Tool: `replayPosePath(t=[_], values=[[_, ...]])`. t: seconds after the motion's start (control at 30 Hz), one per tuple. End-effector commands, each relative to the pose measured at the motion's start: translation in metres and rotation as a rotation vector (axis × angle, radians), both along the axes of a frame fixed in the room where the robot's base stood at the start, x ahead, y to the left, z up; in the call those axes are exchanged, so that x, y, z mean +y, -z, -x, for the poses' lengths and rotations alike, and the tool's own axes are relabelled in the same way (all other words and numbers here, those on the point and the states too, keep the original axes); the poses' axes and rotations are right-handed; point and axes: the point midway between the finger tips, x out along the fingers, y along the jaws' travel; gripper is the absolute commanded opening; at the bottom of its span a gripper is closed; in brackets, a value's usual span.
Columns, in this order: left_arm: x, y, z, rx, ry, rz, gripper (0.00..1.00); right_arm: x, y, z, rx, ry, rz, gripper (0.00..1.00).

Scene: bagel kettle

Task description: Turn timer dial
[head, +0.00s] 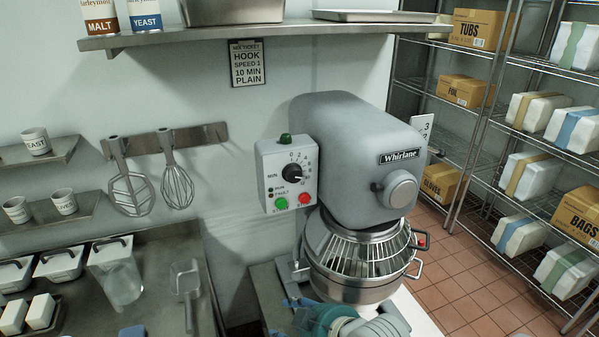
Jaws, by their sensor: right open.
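The timer dial (293,172) is a black round knob on the grey control box (287,185) at the left side of the mixer (362,160). Numbers run round it, and its exact setting is too small to read. Below it are a green button (281,204) and a red button (305,199). My right gripper (293,303) is open at the bottom edge, in front of and well below the control box. It is apart from the dial, and its fingers show only in part. My left gripper is out of view.
The mixer's caged steel bowl (358,290) stands just right of my right gripper. A mix ticket (246,63) hangs on the wall, and a shelf (250,33) runs above. Whisk and paddle hang at left. Storage racks (455,110) stand at right. The space before the control box is clear.

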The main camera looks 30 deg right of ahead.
Motion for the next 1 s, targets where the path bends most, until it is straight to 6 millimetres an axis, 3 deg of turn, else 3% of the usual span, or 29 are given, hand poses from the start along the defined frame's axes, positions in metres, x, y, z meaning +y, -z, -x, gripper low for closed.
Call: replayPosePath(t=[0.03,0.1,0.2,0.33,0.43,0.57,0.87,1.0], values=[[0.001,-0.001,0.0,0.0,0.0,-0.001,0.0,-0.017,-0.042,-0.026,-0.139,0.024,-0.005,0.5],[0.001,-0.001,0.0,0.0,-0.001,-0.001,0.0,-0.042,-0.094,-0.05,-0.316,0.056,0.003,0.5],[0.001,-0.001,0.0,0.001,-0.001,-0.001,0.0,-0.079,-0.157,-0.067,-0.53,0.12,0.029,0.5],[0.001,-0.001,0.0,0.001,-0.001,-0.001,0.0,-0.114,-0.207,-0.068,-0.696,0.191,0.064,0.5],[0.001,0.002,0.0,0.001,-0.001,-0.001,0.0,-0.125,-0.22,-0.067,-0.745,0.214,0.077,0.5],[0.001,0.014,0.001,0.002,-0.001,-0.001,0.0,-0.126,-0.219,-0.072,-0.757,0.212,0.081,0.5],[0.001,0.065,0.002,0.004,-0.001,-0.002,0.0,-0.129,-0.216,-0.093,-0.757,0.216,0.08,0.5],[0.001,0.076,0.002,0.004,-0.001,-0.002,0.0,-0.132,-0.218,-0.116,-0.754,0.216,0.076,0.5]])
